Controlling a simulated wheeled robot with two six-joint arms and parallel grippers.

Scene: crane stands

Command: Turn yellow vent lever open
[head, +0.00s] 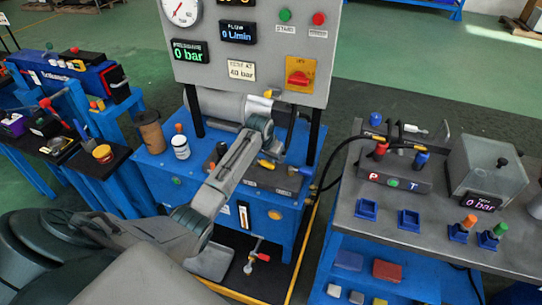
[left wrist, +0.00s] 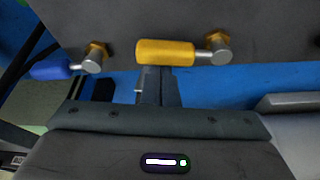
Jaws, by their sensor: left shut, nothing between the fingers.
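The yellow vent lever (head: 266,164) is on the grey top of the blue pump stand. In the left wrist view the yellow lever (left wrist: 165,52) lies sideways, its handle pointing left from a metal pivot with a brass fitting. My left gripper (head: 273,145) is over the stand top, close to the lever. In the left wrist view its fingers (left wrist: 156,82) are together and empty, right by the lower edge of the yellow handle. I cannot tell whether they touch it. My right gripper is not in view.
A blue-handled lever (left wrist: 52,69) sits beside the yellow one. The upright gauge panel (head: 252,50) reads 0 bar and stands behind my gripper. A grey bench (head: 440,235) is at right.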

